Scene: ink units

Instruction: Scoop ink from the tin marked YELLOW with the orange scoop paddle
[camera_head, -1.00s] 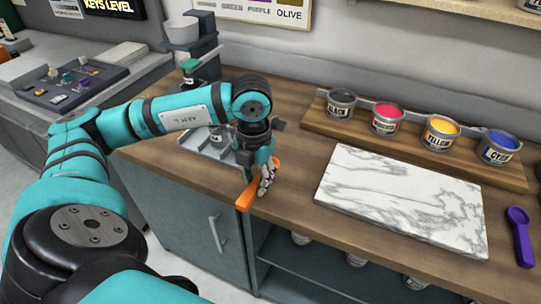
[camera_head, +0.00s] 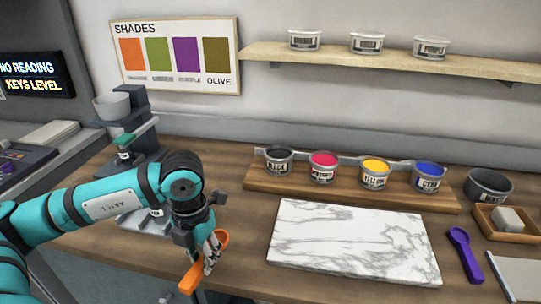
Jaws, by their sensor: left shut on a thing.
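The tin marked YELLOW (camera_head: 374,175) stands on the wooden riser, third from the left, open at the top with yellow ink showing. My left gripper (camera_head: 211,252) is shut on the orange scoop paddle (camera_head: 190,278), left of the marble slab and near the counter's front edge. The paddle's orange end points toward the lower left, and part of it is hidden by the fingers. The gripper is well to the left of and nearer than the YELLOW tin. My right gripper is not in view.
The marble slab (camera_head: 345,240) lies clear in front. A purple scoop (camera_head: 464,254) lies to its right. A dark bowl (camera_head: 488,186) and wooden tray (camera_head: 494,232) are farther right. A shelf holds pale tubs.

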